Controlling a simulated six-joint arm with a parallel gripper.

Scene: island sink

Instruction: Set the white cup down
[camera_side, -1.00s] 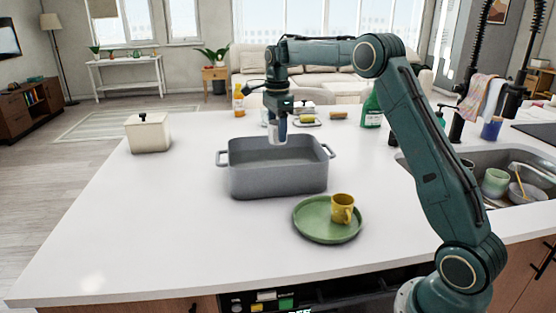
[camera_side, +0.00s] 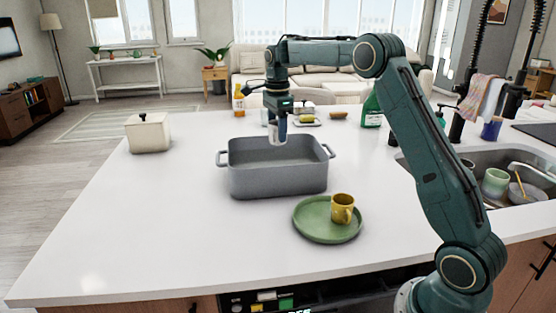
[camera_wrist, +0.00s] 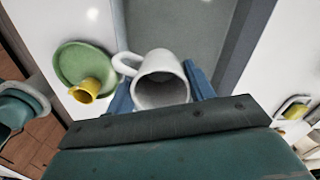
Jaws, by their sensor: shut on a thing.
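The white cup (camera_wrist: 160,78) is between the blue fingers of my gripper (camera_side: 278,136), which is shut on it. In the wrist view its open mouth faces the camera and its handle points to the upper left. In the side view only a pale sliver of the cup (camera_side: 272,132) shows beside the fingers. My gripper holds the cup over the grey tub (camera_side: 277,182), near its rim level. How far the cup's base is from the tub's floor cannot be told.
A green plate (camera_side: 318,232) with a yellow cup (camera_side: 342,208) on it stands in front of the tub. A cream box (camera_side: 148,134) is at the left. A green bottle (camera_side: 372,108) and a sink (camera_side: 520,180) are at the right. The counter's front left is clear.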

